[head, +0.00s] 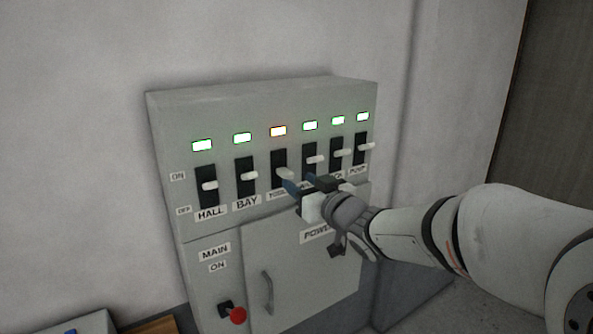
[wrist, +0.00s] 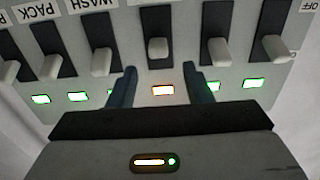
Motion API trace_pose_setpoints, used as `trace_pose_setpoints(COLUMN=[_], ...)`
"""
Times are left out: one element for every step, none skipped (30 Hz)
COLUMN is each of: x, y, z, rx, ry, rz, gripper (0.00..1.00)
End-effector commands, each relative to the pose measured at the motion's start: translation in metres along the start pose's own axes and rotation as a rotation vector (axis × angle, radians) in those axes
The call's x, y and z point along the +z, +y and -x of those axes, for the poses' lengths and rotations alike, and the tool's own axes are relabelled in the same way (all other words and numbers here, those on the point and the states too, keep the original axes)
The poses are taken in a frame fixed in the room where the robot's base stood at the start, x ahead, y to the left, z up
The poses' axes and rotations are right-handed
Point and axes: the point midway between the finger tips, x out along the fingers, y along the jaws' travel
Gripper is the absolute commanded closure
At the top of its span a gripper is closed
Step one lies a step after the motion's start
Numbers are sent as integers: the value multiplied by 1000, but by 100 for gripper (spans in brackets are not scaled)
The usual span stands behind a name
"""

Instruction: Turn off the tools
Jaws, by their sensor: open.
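The grey switch panel (head: 160,130) is on the wall in the head view. The TOOLS switch (head: 282,174) is third from the left, a pale lever in a black slot, under an orange-lit lamp (head: 278,131). In the upside-down wrist view its lever (wrist: 157,47) lies between and just beyond my fingertips, with the orange lamp (wrist: 163,90) also between the fingers. My gripper (head: 300,182) is open, its blue fingers to either side of the lever, with no clear contact. My gripper partly hides the TOOLS label and the labels to its right.
The HALL switch (head: 210,185), BAY switch (head: 248,176) and the switches to the right have green lamps. The BAY lever (wrist: 218,50) and WASH lever (wrist: 102,60) stand close beside my fingers. A red MAIN knob (head: 238,315) and a cabinet handle (head: 267,292) are below.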

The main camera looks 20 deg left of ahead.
Motion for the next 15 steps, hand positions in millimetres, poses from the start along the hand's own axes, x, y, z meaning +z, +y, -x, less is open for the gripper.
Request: trace_pose_setpoints(x=[-2, -1, -1, -2, -2, -2, -1, -1, -2, -2, -2, -1, -1, -1, -1], y=[0, 0, 0, 0, 0, 0, 0, 0, 0, 0, 0, 0, 0, 0, 0], z=[-7, -12, -18, -23, -28, -34, -39, -43, -48, -52, -55, -59, -62, -64, -66], rx=[-1, -1, -1, 0, 0, 0, 0, 1, 2, 2, 2, 2, 2, 2, 2], ry=[-1, -2, -2, -2, -2, -2, -3, -3, -2, -2, -2, -2, -2, -2, -2], rz=[-1, -1, 0, 0, -1, -1, 0, 0, 0, 0, 0, 0, 0, 0, 1], gripper=[55, 55, 55, 55, 55, 55, 55, 55, 55, 55, 55, 55, 55, 55, 55])
